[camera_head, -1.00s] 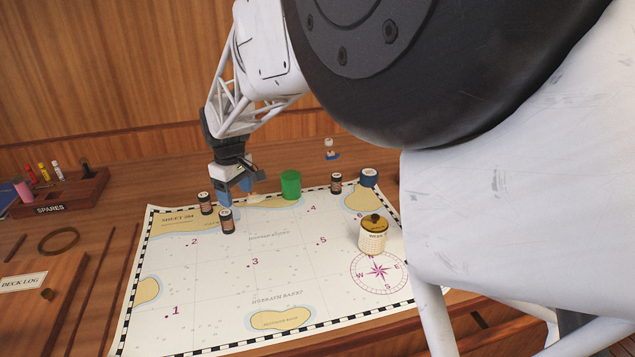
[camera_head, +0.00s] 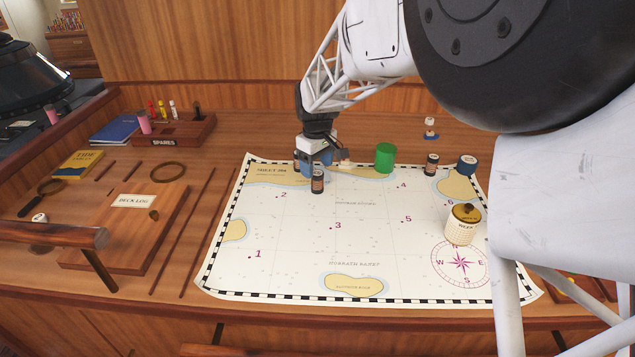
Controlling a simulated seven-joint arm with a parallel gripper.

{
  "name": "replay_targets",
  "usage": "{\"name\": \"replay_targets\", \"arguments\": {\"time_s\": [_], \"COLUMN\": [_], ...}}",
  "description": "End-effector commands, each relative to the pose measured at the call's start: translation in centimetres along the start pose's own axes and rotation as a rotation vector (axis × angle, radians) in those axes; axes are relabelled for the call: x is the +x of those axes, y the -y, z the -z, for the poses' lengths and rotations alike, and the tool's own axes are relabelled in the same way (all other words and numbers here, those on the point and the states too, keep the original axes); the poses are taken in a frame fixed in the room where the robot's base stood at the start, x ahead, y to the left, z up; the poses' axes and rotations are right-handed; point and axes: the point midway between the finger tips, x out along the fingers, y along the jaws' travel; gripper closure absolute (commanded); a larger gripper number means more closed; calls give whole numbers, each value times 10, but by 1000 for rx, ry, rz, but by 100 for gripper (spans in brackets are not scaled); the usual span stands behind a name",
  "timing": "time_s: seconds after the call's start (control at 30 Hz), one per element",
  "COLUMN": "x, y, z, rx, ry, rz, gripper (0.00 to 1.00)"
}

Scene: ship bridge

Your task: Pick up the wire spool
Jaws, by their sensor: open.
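A short blue round thing with a pale top (camera_head: 467,163), at the chart's upper right corner, looks like the wire spool, but it is too small to be sure. A plain green cylinder (camera_head: 385,157) stands left of it at the chart's top edge. My gripper (camera_head: 322,162) is open, pointing down at the chart's upper left, left of the green cylinder and well apart from the blue round thing.
A cream pot with a gold lid (camera_head: 460,226) stands near the compass rose. The chart's middle (camera_head: 320,245) is clear. The spares tray (camera_head: 180,130) is at left.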

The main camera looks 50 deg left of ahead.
Motion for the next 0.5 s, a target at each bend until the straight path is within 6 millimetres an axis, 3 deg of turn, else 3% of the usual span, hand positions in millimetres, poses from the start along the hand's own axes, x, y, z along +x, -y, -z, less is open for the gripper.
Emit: {"name": "replay_targets", "arguments": {"time_s": [0.5], "x": [10], "y": [-1], "z": [1], "rx": [0], "ry": [1], "rz": [1], "gripper": [32]}}
